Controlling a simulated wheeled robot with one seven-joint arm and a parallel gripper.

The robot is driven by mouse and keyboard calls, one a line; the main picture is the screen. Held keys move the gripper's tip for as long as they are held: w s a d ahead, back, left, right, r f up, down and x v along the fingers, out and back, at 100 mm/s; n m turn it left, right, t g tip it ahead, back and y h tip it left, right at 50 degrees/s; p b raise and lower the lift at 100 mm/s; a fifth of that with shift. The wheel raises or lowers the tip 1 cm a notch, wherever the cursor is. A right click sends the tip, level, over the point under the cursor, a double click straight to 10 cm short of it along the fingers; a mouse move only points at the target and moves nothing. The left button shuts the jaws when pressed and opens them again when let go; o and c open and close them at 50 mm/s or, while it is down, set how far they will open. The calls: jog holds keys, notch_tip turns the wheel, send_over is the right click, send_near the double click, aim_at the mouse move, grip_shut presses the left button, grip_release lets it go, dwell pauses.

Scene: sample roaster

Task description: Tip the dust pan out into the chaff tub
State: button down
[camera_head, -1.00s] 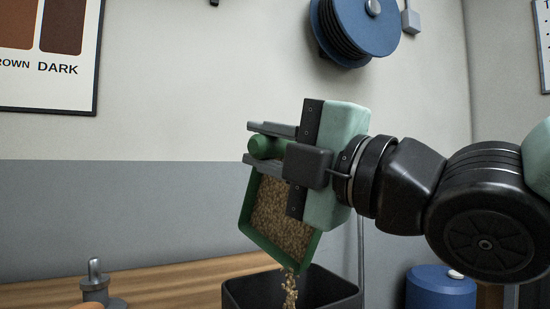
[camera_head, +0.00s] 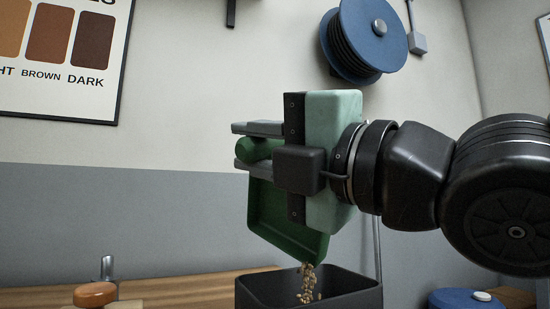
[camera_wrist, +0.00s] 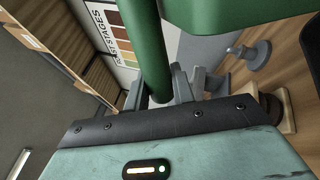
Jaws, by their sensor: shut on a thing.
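The green dust pan (camera_head: 285,212) hangs steeply tilted, its open edge down, over the black chaff tub (camera_head: 262,290). The pan's inside looks bare except near its lower lip. A thin stream of tan chaff (camera_head: 307,280) falls from the lower corner into the tub. My gripper (camera_head: 258,142) is shut on the pan's round green handle, above the tub. In the wrist view the handle (camera_wrist: 150,45) runs between the fingers, and part of the pan (camera_wrist: 240,12) shows at the top. The tub's floor is hidden.
A wooden counter (camera_head: 190,290) runs behind the tub. A metal tamper-like piece (camera_head: 107,268) and an orange-brown round knob (camera_head: 95,294) stand at the left. A blue drum lid (camera_head: 455,298) is at the lower right. A blue reel (camera_head: 365,40) hangs on the wall.

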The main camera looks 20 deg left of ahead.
jog(key=shift+s+a+f+n+b, duration=0.15)
jog(key=shift+s+f+n+b, duration=0.3)
jog(key=shift+b, duration=0.25)
jog(key=shift+s+a+f+n+b, duration=0.15)
jog(key=shift+s+f+n+b, duration=0.2)
jog(key=shift+s+n+b, duration=0.3)
jog(key=shift+w+g, duration=0.1)
jog(key=shift+g, duration=0.3)
jog(key=shift+r, duration=0.1)
jog(key=shift+r+p, duration=0.85)
jog(key=shift+r, duration=0.65)
jog(key=shift+a, duration=0.1)
